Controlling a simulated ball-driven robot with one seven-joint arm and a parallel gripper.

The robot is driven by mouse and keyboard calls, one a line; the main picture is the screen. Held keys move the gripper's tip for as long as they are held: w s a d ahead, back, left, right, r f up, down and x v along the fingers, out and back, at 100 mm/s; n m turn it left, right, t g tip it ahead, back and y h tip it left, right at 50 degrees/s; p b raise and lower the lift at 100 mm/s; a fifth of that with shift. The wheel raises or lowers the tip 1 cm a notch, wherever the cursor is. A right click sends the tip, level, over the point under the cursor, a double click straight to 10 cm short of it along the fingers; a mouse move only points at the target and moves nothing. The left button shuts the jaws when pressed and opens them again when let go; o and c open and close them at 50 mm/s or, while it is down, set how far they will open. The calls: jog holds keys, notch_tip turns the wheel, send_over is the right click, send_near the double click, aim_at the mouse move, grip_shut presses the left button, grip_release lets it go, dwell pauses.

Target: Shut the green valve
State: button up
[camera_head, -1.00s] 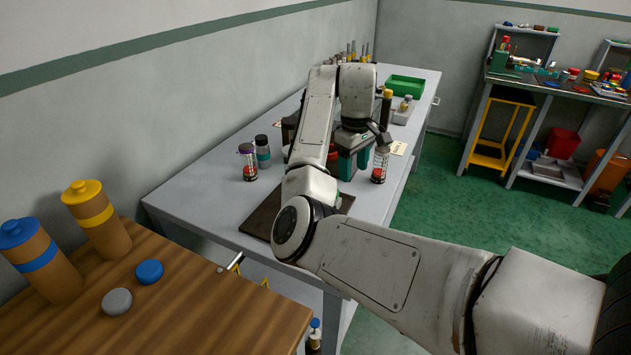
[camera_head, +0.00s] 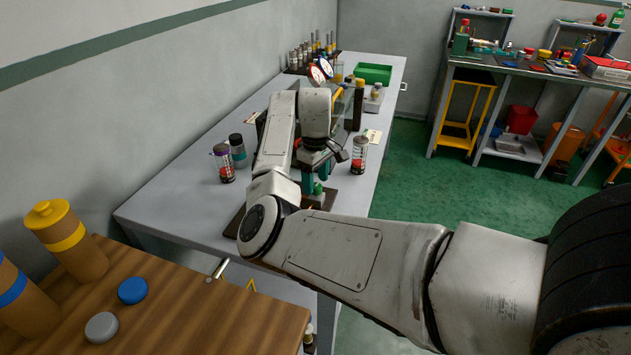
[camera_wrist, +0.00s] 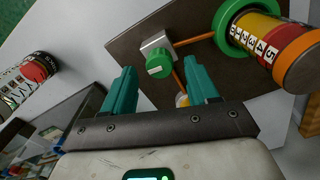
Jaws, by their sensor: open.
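The green valve (camera_wrist: 159,66) shows in the wrist view as a round green knob with a pale mark line across it. It sits against a grey metal block on a dark plate (camera_wrist: 125,42), with copper-coloured pipes beside it. My gripper (camera_wrist: 162,82) is open, its two teal fingers on either side of the knob's lower part in the picture; I cannot tell whether either touches it. In the head view, a small green part (camera_head: 318,188) shows below my gripper (camera_head: 310,185), partly hidden by my arm.
A numbered red and yellow cylinder with a green ring (camera_wrist: 270,42) stands close right of the valve. Jars (camera_head: 359,155) (camera_head: 223,163) stand on both sides of my arm. Gauges (camera_head: 320,72) and a green tray (camera_head: 374,74) are farther back on the table.

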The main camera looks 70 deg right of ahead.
jog(key=shift+f, duration=0.75)
jog(key=shift+c, duration=0.2)
jog(key=c, duration=1)
